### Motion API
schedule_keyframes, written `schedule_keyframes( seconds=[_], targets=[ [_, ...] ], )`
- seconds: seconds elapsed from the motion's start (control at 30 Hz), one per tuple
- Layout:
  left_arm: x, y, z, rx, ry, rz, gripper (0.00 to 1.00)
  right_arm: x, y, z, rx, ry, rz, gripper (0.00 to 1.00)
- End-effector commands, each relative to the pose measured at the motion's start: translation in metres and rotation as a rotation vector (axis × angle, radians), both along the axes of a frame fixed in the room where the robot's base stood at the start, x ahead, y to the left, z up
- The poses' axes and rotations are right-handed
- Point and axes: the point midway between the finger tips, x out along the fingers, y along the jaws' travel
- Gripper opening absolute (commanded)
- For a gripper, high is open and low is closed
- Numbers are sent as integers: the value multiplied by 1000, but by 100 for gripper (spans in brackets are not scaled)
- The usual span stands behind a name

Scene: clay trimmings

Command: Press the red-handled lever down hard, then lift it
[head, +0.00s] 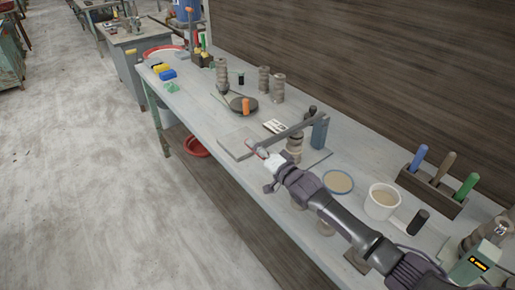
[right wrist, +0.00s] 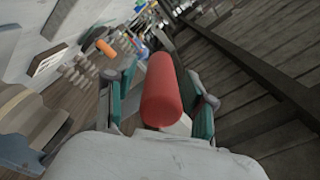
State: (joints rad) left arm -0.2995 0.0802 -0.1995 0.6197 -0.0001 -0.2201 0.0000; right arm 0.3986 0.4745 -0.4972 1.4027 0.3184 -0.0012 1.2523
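The lever (head: 288,134) is a grey bar on the bench. It runs from a blue-grey post (head: 320,131) down to the left, over a stack of grey-brown clay pieces (head: 294,146). Its red handle (head: 261,153) is at the left end, mostly covered by my right gripper (head: 263,157) in the head view. In the right wrist view the red handle (right wrist: 160,90) lies between the two teal fingers of the right gripper (right wrist: 161,72). A gap shows on each side, so the gripper looks open around it. My left gripper is not in view.
On the bench (head: 205,112), a dark disc (head: 237,103) and clay stacks (head: 278,88) stand behind the lever. A white tub (head: 382,201), a blue-rimmed dish (head: 338,182) and a tool rack (head: 430,191) stand to the right. A dark wooden wall (head: 400,80) closes the back.

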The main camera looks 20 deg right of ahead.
Motion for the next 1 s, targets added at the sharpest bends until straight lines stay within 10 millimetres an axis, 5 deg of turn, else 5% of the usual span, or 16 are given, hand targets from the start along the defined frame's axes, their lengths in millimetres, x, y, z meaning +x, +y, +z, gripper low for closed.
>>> schedule_keyframes(
  seconds=[0.3, 0.67, 1.0],
  targets=[
    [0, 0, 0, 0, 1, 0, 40, 0, 0, 1, 0, -1, 0, 0],
    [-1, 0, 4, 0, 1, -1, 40, 0, 0, 8, 12, 0, 0, 0],
    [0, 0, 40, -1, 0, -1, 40, 4, -5, 65, 164, 50, 0, 0]
  ],
)
